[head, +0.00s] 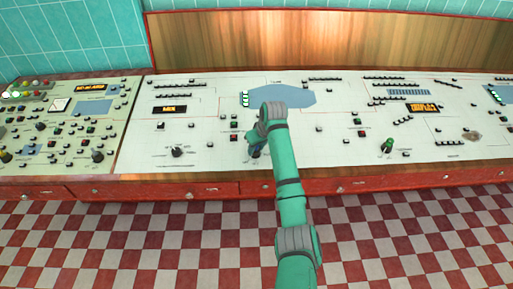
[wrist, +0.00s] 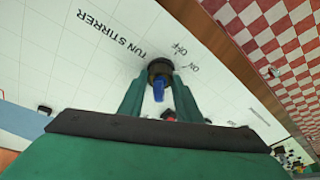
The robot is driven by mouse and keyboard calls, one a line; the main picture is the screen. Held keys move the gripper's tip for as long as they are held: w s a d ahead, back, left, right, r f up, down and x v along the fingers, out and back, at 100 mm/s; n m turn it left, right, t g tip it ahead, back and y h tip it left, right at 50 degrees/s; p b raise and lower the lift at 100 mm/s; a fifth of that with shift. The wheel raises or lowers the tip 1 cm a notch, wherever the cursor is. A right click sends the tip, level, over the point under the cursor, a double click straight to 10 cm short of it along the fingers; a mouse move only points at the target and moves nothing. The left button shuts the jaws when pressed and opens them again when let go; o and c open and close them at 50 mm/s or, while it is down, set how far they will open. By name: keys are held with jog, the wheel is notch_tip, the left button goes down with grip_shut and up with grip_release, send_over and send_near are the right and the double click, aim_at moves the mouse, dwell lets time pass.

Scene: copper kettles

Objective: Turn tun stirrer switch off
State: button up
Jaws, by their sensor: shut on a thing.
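The tun stirrer switch (wrist: 159,88) is a round black knob with a blue handle, in the wrist view under the printed words TUN STIRRER. The marks OFF and ON are printed beside it, at its upper right in that view. My gripper (wrist: 160,84) has one green finger on each side of the switch and is shut on it. In the head view my gripper (head: 257,146) is at the front middle of the white control panel (head: 215,120) and mostly covers the switch. I cannot tell which mark the handle points to.
A dark knob (head: 177,152) stands left of my gripper and a green one (head: 387,146) to the right. A red button (wrist: 168,114) shows partly behind my gripper. Red drawers (head: 210,188) run under the panel edge. The checkered floor (head: 130,235) in front is clear.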

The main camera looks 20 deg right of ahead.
jog(key=shift+n, duration=0.3)
jog(key=shift+d+n+g+y, duration=0.1)
jog(key=shift+n+g+y, duration=0.2)
jog(key=shift+n, duration=0.65)
jog(key=shift+d+n+g+y, duration=0.1)
jog(key=shift+n+y, duration=0.3)
jog(key=shift+n, duration=0.55)
jog(key=shift+w+d+n+g+y, duration=0.15)
jog(key=shift+n+g+y, duration=0.25)
jog(key=shift+n, duration=1.9)
jog(key=shift+w, duration=0.1)
jog(key=o, duration=1.1)
jog(key=shift+y, duration=0.3)
jog(key=shift+r, duration=0.15)
